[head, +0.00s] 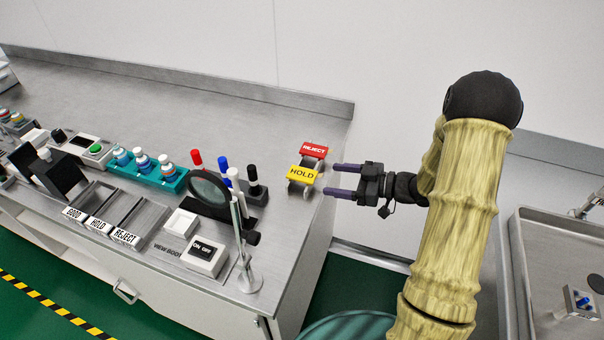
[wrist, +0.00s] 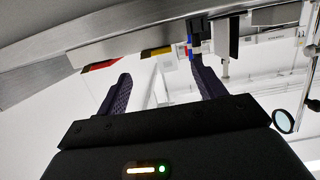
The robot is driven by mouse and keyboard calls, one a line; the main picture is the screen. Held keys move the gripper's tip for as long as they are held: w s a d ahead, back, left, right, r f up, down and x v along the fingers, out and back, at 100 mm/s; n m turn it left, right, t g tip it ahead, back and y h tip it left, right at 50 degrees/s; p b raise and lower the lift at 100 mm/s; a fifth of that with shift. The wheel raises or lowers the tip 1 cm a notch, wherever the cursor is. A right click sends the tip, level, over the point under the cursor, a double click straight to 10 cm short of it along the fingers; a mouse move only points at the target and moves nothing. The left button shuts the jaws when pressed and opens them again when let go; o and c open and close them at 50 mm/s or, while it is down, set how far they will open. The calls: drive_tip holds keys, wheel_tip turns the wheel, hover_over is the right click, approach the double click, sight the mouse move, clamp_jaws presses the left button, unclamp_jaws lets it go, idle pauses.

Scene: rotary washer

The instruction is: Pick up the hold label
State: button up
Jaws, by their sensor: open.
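The yellow hold label (head: 302,174) stands on a small roll at the right end of the steel counter, marked HOLD. The red reject label (head: 314,150) is right behind it, marked REJECT. My gripper (head: 334,179) is open and empty, just right of the hold label, with its two purple fingers pointing left toward it. In the wrist view, the open fingers (wrist: 163,82) frame a yellow edge (wrist: 157,52) of the hold label beyond them. The red label (wrist: 100,66) shows to its left. The fingers appear apart from both labels.
On the counter (head: 200,100) left of the labels stand red, blue, white and black markers (head: 222,168), a magnifier (head: 208,193) and an ON/OFF box (head: 204,256). Sorting bins (head: 125,237) lie farther left. A steel sink (head: 540,240) is at right.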

sight(302, 173)
drive_tip(key=shift+x, duration=1.85)
drive_tip(key=x, duration=0.5)
drive_tip(key=shift+w+p, duration=0.25)
drive_tip(key=shift+p, duration=0.15)
drive_tip(key=shift+c, duration=0.2)
drive_tip(key=c, duration=1)
